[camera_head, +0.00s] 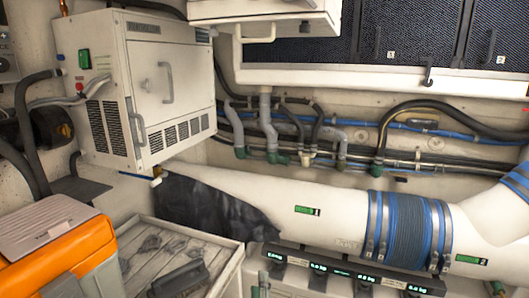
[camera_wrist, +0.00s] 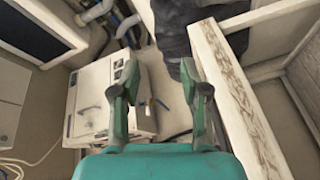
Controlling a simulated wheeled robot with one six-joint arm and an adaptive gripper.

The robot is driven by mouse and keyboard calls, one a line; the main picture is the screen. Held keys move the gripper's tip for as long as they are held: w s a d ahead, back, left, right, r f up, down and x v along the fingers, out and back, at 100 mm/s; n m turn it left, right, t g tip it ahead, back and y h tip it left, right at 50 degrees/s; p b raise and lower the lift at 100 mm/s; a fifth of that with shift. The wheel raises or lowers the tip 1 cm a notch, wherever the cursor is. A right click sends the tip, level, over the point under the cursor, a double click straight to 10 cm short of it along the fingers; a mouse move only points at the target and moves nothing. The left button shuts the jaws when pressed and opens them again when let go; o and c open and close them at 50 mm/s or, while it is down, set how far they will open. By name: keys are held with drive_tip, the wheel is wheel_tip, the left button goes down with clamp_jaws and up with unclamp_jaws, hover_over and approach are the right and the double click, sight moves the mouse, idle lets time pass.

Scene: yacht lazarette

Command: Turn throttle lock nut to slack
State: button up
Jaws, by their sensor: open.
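My gripper (camera_wrist: 160,80) is in the wrist view, its two green-grey fingers spread apart with nothing between them. It hangs above a gap between a white cabinet and a pale wooden beam. I cannot make out a throttle lock nut in either view. My gripper does not show in the head view.
The white cabinet (camera_head: 155,85) hangs at left in the head view and shows in the wrist view (camera_wrist: 95,100). An orange case (camera_head: 65,255) and a wooden crate (camera_head: 225,285) stand below. A thick white duct (camera_head: 330,190) with a blue-banded sleeve (camera_head: 405,230) crosses right. The wooden beam (camera_wrist: 235,85) lies right of my gripper.

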drive_tip(key=s+d+f+m+g, duration=0.1)
drive_tip(key=s+d+f+m, duration=0.1)
drive_tip(key=s+d+f, duration=0.45)
drive_tip(key=s+d+f+m+y, duration=0.15)
drive_tip(key=s+f, duration=0.25)
drive_tip(key=s, duration=0.5)
drive_tip(key=s+d+f+m+g, duration=0.1)
drive_tip(key=s+d+f+m, duration=0.1)
drive_tip(key=s+d+f, duration=0.4)
drive_tip(key=s+d+r+m, duration=0.2)
drive_tip(key=s+m, duration=0.1)
drive_tip(key=s, duration=0.5)
drive_tip(key=s+d+r+m+h, duration=0.1)
drive_tip(key=s+r+m, duration=0.1)
drive_tip(key=s, duration=0.7)
drive_tip(key=s+d+r+m+h, duration=0.1)
drive_tip(key=s+m, duration=0.3)
drive_tip(key=s, duration=0.5)
drive_tip(key=shift+s+d+r+g, duration=0.2)
drive_tip(key=shift+d+r+g, duration=0.2)
drive_tip(key=shift+d+r, duration=0.35)
